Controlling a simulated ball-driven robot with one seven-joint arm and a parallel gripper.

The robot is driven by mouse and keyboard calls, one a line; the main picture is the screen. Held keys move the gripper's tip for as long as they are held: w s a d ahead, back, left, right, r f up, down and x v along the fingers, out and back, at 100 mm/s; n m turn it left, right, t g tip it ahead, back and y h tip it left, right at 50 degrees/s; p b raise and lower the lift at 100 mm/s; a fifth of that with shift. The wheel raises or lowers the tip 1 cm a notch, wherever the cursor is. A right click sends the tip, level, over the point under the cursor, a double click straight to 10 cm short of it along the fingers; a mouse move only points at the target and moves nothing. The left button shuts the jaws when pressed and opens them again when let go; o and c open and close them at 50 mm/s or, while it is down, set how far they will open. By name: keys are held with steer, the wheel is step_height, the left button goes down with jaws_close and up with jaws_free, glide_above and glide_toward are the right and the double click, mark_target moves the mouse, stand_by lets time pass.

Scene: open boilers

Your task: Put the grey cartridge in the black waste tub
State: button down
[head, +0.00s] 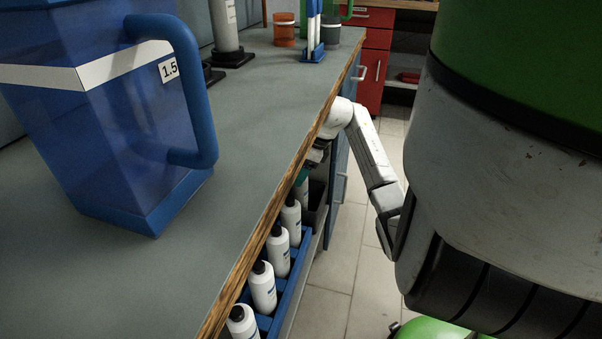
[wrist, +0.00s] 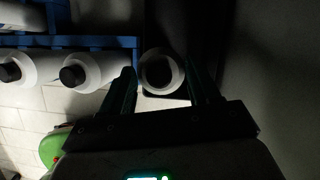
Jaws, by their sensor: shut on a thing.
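The grey cartridge (wrist: 176,73) shows end-on in the wrist view as a pale cylinder with a dark cap. It sits between the two fingers of my gripper (wrist: 163,82), which is shut on it. In the head view my gripper (head: 303,174) is just under the counter edge, with the cartridge (head: 304,192) upright below it. The black waste tub (head: 318,204) is a dark box beside the cartridge, partly hidden by the counter. A dark area around the cartridge in the wrist view looks like the tub; whether the cartridge is inside its rim I cannot tell.
A blue rack (head: 287,297) with several white black-capped bottles (head: 263,287) stands in front of the tub, below the counter's wooden edge (head: 262,225). A big blue jug (head: 140,150) is on the counter (head: 250,110). The tiled floor (head: 335,285) is clear.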

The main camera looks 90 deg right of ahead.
steer(key=shift+f+b, duration=0.3)
steer(key=shift+f, duration=0.35)
steer(key=shift+c, duration=1.3)
jaws_free()
steer(key=shift+f, duration=0.15)
steer(key=shift+s+r, duration=0.1)
steer(key=shift+r, duration=0.25)
steer(key=p+v, duration=0.2)
steer(key=v, duration=0.1)
steer(key=s+p, duration=0.1)
steer(key=s, duration=1.1)
steer(key=shift+f, duration=0.25)
